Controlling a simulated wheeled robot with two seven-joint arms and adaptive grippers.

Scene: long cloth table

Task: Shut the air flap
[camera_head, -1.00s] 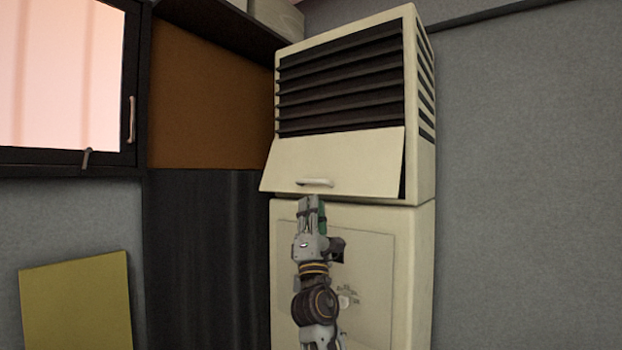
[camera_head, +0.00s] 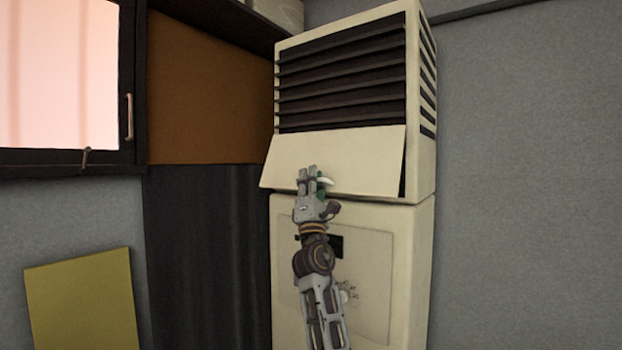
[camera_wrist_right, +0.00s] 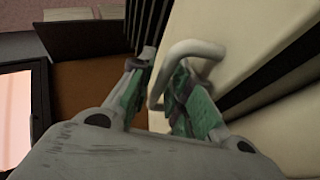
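The air flap (camera_head: 358,162) is a cream panel at the bottom of the dark louvres on the tall white air unit. It is tilted, with its lower edge standing out from the unit. Its pale bar handle (camera_wrist_right: 195,48) shows in the right wrist view and is partly covered by my gripper in the head view. My right gripper (camera_head: 314,172) is in front of the flap's lower edge at the handle. In the right wrist view its green-padded fingers (camera_wrist_right: 158,92) are apart, with part of the handle between them; contact is unclear. My left gripper is out of view.
The unit's lower cabinet (camera_head: 400,260) stands below the flap, behind my right arm. A dark-framed window (camera_head: 60,80) and a yellow board (camera_head: 82,305) are at the left. The grey wall (camera_head: 530,180) at the right is bare.

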